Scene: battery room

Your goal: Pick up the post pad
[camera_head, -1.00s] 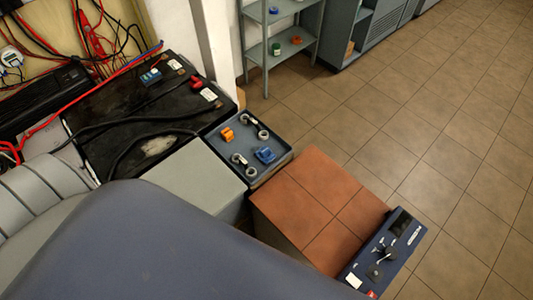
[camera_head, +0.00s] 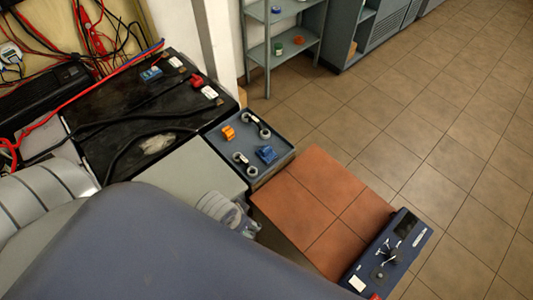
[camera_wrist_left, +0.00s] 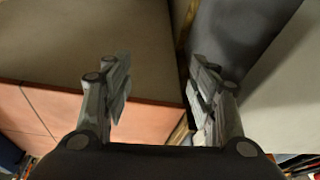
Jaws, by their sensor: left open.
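A dark blue-grey tray (camera_head: 262,172) holds an orange item (camera_head: 228,132), a blue item (camera_head: 266,154) and two dark pieces with grey rings (camera_head: 258,126). I cannot tell which of these is the post pad. My left gripper (camera_head: 230,211) shows partly past my blue body, over the near edge of the grey surface, in front of the tray and apart from it. In the left wrist view its two fingers (camera_wrist_left: 160,80) are spread with nothing between them. My right gripper is not in view.
A grey flat surface (camera_head: 190,175) lies left of a terracotta-tiled top (camera_head: 310,205). A blue control panel (camera_head: 388,255) stands at its right end. A black battery (camera_head: 140,105) with cables is at the left. Shelves (camera_head: 285,50) stand behind. The tiled floor at the right is clear.

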